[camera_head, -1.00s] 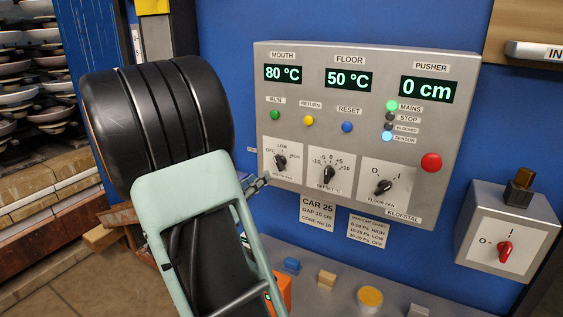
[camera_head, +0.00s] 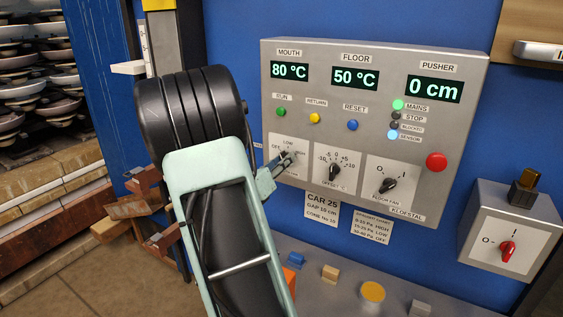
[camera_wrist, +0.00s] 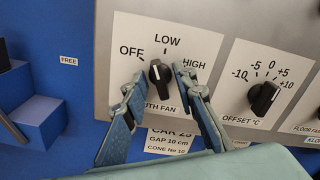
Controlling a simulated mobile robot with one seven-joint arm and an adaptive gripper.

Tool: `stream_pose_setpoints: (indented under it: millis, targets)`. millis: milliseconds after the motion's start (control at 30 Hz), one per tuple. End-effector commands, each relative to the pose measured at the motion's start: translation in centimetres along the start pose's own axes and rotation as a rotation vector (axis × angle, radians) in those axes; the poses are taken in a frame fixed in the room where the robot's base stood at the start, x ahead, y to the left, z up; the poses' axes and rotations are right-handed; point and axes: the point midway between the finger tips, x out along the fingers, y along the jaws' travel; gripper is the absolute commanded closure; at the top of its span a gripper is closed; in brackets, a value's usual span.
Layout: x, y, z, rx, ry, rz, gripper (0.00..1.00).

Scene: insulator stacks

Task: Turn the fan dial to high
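The fan dial (camera_wrist: 160,78) is a black knob on a white plate marked OFF, LOW and HIGH; the label below it is partly hidden and ends in "TH FAN". In the wrist view its white mark points up, close to LOW and slightly left of it. My gripper (camera_wrist: 160,73) is open, with one blue fingertip on each side of the knob. Small gaps seem to show between knob and fingertips; I cannot tell whether either touches. In the head view my gripper (camera_head: 279,170) is at the dial's plate and partly covers the dial.
The OFFSET dial (camera_wrist: 264,97) is close to the right of my gripper. The floor fan dial (camera_head: 389,185) is farther right on the grey panel (camera_head: 455,120). A red button (camera_head: 436,162) and a red-handled switch box (camera_head: 507,250) are right. A ledge with small blocks runs below.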

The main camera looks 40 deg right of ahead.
Motion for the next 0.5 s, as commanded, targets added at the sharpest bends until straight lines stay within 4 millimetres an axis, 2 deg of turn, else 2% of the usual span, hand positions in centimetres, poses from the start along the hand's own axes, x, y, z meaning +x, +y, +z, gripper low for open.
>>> stream_pose_setpoints:
  millis: [33, 200, 500]
  targets:
    - [-0.02, 0.0, 0.01, 0.0, 0.0, 0.0, 0.8]
    - [-0.02, 0.0, 0.02, 0.0, 0.0, 0.0, 0.99]
    - [0.02, -0.02, 0.03, 0.004, -0.001, -0.001, 1.0]
